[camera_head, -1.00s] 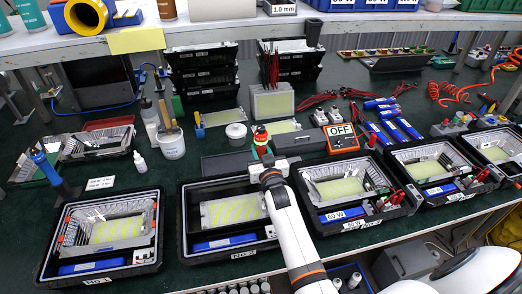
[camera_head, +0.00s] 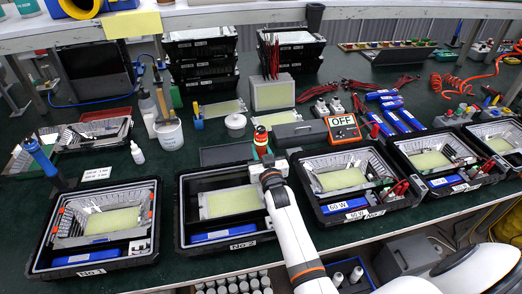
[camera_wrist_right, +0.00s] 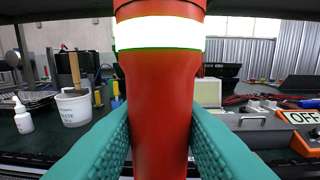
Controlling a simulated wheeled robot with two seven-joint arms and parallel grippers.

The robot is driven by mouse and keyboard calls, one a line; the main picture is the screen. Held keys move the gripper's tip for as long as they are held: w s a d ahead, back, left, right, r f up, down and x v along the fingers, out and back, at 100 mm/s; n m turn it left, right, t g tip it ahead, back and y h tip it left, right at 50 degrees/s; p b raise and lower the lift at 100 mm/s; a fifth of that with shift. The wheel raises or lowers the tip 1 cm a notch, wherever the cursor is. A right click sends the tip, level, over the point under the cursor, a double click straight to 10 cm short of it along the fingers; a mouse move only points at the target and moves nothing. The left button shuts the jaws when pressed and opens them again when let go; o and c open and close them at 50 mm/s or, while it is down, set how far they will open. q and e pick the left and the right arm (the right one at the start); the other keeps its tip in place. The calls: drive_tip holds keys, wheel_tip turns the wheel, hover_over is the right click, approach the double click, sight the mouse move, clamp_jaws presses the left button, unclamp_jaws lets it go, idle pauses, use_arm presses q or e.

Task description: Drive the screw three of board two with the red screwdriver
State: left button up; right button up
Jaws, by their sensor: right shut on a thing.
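The red screwdriver (camera_head: 261,137) has a red handle with a pale band. My right gripper (camera_head: 266,158) is shut on it and holds it upright at the back right of the tray marked NO 2 (camera_head: 183,215). In the right wrist view the red handle (camera_wrist_right: 160,110) stands between the two teal fingers. Board two (camera_head: 230,203), a pale yellow LED panel, lies in that tray, left of my right arm. The screwdriver's tip is hidden behind the gripper. Screw three cannot be made out. My left gripper is not in view.
Behind are a white bucket (camera_head: 170,135), a small white pot (camera_head: 235,121) and an orange meter reading OFF (camera_head: 343,128).

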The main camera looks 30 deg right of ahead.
drive_tip(key=shift+r, duration=0.1)
drive_tip(key=shift+f+b, duration=0.35)
drive_tip(key=shift+f, duration=0.3)
idle(1.0)
drive_tip(key=shift+s+a+f+b, duration=0.1)
drive_tip(key=shift+f+b, duration=0.2)
drive_tip(key=shift+f, duration=0.45)
idle(1.8)
drive_tip(key=shift+r, duration=0.1)
